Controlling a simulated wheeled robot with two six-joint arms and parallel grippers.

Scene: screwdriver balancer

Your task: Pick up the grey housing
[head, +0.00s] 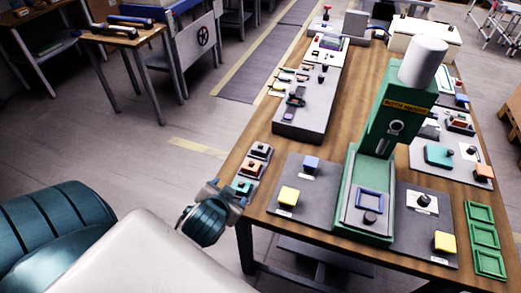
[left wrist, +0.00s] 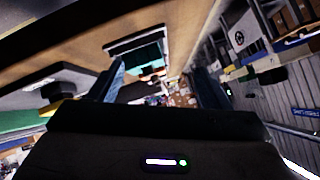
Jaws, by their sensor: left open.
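A small grey housing (head: 261,151) with a dark top sits at the left edge of the wooden table, at the far end of a short row. An orange-red housing (head: 251,168) and a green housing (head: 242,187) stand nearer in the same row. My left gripper (head: 232,193) is at the table's left edge, close to the green housing. In the left wrist view the open left gripper (left wrist: 160,80) has empty space between its fingers, with a green part (left wrist: 145,57) beyond them. I cannot make out the grey housing there. My right gripper is not in view.
A dark plate with a blue block (head: 311,163) and a yellow block (head: 288,196) lies to the right of the row. Green trays (head: 482,237) lie at the right.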

